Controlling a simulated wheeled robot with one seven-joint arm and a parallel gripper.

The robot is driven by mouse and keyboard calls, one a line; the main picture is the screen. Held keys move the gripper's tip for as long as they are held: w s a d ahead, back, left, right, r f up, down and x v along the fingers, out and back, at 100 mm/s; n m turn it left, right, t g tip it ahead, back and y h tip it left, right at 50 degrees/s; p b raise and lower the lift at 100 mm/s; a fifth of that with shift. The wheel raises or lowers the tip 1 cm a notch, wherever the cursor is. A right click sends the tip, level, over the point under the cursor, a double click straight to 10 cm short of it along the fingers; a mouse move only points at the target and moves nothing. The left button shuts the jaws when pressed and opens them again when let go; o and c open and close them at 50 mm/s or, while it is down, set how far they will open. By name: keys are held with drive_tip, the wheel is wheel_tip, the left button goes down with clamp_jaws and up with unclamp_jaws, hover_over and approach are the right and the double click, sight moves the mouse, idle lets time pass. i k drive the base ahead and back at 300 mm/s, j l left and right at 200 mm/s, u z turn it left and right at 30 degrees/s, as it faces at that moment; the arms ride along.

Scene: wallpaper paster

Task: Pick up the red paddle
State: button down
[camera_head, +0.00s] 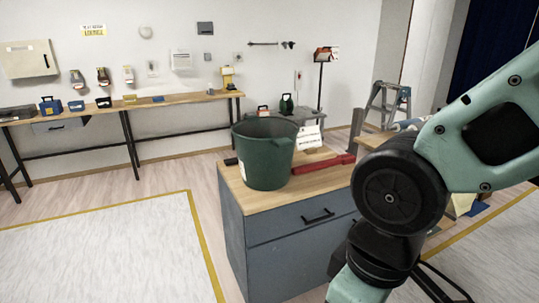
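A red paddle-like tool (324,164) lies on the wooden top of a grey drawer cabinet (300,188), just right of a green bucket. It is long and thin and points toward the right. Its left end is close to or behind the bucket, so I cannot tell its full shape. My arm fills the right side of the view, in front of the cabinet's right part. My gripper is not in the view.
The green bucket (265,155) stands on the cabinet, with a white card (309,138) behind it. A long workbench (120,104) with several small items runs along the back wall. A stepladder (385,103) stands at the back right. The floor at front left is clear.

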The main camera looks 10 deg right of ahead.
sight(346, 159)
drive_tip(key=i+l+u, duration=0.4)
drive_tip(key=i+l, duration=0.2)
drive_tip(key=i+l+u, duration=0.4)
drive_tip(key=i+l, duration=0.15)
drive_tip(key=l, duration=0.25)
drive_tip(key=i+l+u, duration=0.2)
drive_tip(key=l, duration=0.25)
drive_tip(key=i+j, duration=0.35)
drive_tip(key=i, duration=0.1)
